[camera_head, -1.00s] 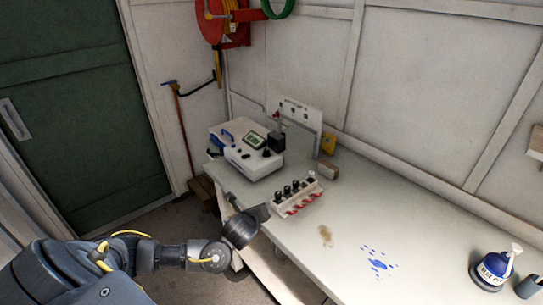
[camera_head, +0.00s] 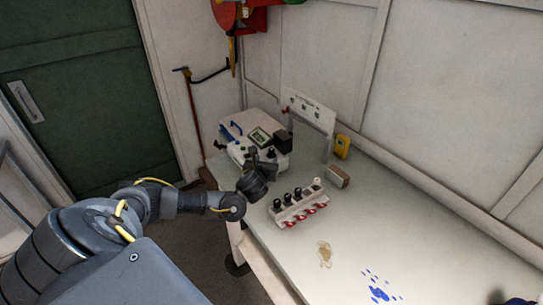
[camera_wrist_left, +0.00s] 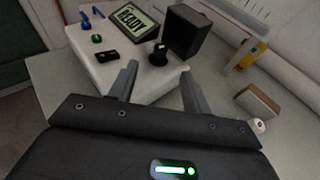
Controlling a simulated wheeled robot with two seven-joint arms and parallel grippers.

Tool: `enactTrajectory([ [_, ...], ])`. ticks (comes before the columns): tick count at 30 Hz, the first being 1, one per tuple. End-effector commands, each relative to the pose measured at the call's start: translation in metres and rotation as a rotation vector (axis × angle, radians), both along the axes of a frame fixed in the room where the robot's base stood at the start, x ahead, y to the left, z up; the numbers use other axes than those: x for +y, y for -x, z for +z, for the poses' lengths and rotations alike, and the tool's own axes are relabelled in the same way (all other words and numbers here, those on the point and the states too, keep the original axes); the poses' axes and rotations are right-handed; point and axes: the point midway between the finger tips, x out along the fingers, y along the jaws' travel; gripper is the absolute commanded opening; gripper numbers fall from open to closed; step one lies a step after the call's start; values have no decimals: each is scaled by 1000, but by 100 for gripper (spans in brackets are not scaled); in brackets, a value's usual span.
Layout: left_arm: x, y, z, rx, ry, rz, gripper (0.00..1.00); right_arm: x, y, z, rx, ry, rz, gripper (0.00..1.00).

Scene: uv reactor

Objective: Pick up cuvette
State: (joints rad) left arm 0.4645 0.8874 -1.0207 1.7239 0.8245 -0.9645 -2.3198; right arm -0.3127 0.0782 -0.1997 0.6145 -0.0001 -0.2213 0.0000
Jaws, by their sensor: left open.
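My left gripper (camera_head: 262,160) is at the front of a white instrument (camera_head: 236,140), its fingers pointing at it. In the left wrist view, the gripper (camera_wrist_left: 159,75) is open with nothing between its fingers. Beyond the fingertips, a black knob-like cap (camera_wrist_left: 158,54) stands upright on the instrument, beside a raised black lid (camera_wrist_left: 187,33). I cannot tell whether this cap belongs to a cuvette. A white rack (camera_head: 292,216) on the bench holds several black-capped pieces and one pale-capped piece, with red parts along its front.
The instrument has a display reading READY (camera_wrist_left: 133,22). A white upright panel (camera_head: 310,110) and a yellow device (camera_head: 342,147) stand behind, with a small brown-and-white block (camera_head: 338,177).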

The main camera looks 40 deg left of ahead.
Motion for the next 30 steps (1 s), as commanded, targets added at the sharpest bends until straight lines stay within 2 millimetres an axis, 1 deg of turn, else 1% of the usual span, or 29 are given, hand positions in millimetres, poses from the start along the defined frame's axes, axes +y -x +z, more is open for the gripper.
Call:
enactTrajectory([
  [1,4,-7,0,-1,-2,3,49,1,1,3,1,-1,0,38],
  [4,10,-18,-4,-3,-1,3,49,2,-1,6,-2,-1,0,38],
  [7,14,-23,-7,0,1,3,49,2,-9,7,-13,-3,0,38],
  [12,16,-24,-8,-1,2,3,49,2,-21,8,-30,-3,0,38],
  [16,21,-33,-7,-1,1,7,49,2,-21,16,-29,-3,0,38],
  [21,30,-52,-10,0,2,7,49,0,-15,29,-22,-2,1,38],
  [26,37,-65,-18,-1,1,5,49,-2,-12,30,-18,1,1,38],
  [30,39,-68,-20,0,2,5,49,-2,-12,30,-18,2,2,38],
])
